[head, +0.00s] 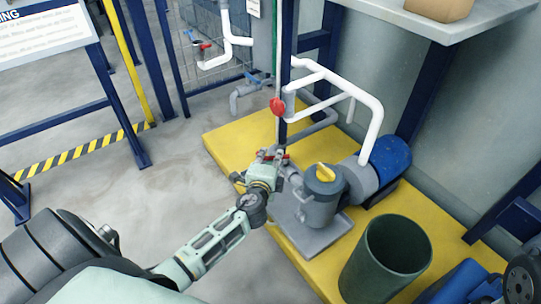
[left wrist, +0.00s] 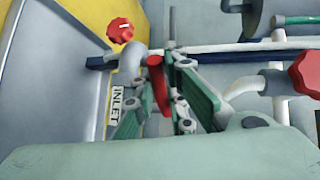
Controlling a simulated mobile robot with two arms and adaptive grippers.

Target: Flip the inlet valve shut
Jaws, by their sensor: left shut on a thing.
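The inlet valve's red lever (left wrist: 157,84) stands between the fingers of my left gripper (left wrist: 160,100) in the left wrist view. The gripper is shut on this lever. A white label reading INLET (left wrist: 117,104) is beside it on the left. In the head view my left gripper (head: 270,158) reaches the pipework left of the grey pump (head: 322,200) with the yellow cap. A bit of the red lever (head: 283,156) shows at its fingertips; the gripper covers most of the valve body.
A red round handwheel (head: 277,106) and white pipes (head: 365,95) rise behind the pump. A blue motor (head: 390,158) and a green bin (head: 385,258) stand at its right on the yellow platform (head: 228,137). The grey floor at left is open.

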